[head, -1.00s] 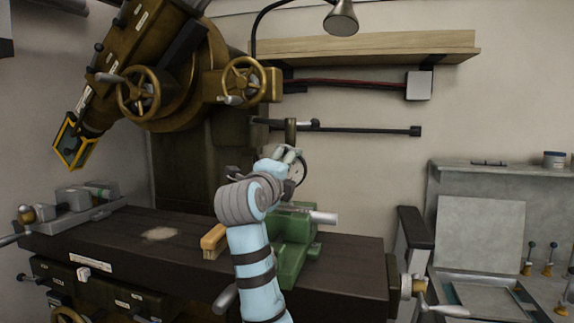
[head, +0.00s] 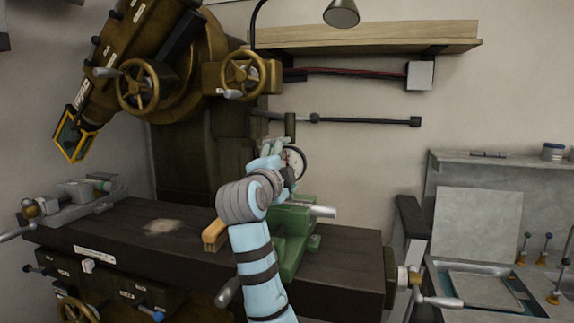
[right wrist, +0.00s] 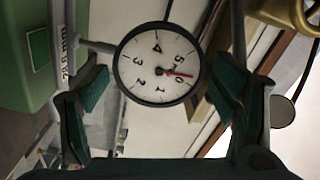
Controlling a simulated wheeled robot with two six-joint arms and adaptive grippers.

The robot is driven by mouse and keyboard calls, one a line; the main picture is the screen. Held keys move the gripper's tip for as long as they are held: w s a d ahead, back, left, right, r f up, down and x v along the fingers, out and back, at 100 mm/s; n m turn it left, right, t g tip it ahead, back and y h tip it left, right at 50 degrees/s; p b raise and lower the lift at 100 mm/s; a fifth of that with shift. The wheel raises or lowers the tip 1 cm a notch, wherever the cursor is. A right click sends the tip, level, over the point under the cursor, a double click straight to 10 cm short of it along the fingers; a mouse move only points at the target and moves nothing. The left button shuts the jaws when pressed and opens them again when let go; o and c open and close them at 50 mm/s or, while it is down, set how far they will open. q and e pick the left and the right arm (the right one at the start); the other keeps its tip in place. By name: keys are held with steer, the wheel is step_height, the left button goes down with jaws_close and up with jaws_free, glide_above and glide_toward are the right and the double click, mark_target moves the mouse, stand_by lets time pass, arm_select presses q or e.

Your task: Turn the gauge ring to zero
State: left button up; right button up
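The dial gauge (head: 295,162) has a round white face and dark ring and stands above a green vice (head: 291,245). In the right wrist view the gauge (right wrist: 148,72) faces me, its numbers turned round. My right gripper (right wrist: 160,88) is open, with one green-padded finger on each side of the dial. Gaps show between the pads and the ring. In the head view the right gripper (head: 277,155) partly covers the gauge. My left gripper is not in view.
A wooden brush (head: 214,236) lies on the dark bench (head: 345,262) left of the green vice. A grey vice (head: 85,197) stands at the bench's left end. Brass handwheels (head: 243,75) of a large machine hang above. A lamp (head: 341,12) is overhead.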

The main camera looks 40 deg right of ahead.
steer(key=shift+a, duration=0.1)
stand_by(0.3)
steer(key=b+v, duration=0.1)
steer(key=v, duration=0.6)
steer(key=shift+b, duration=0.35)
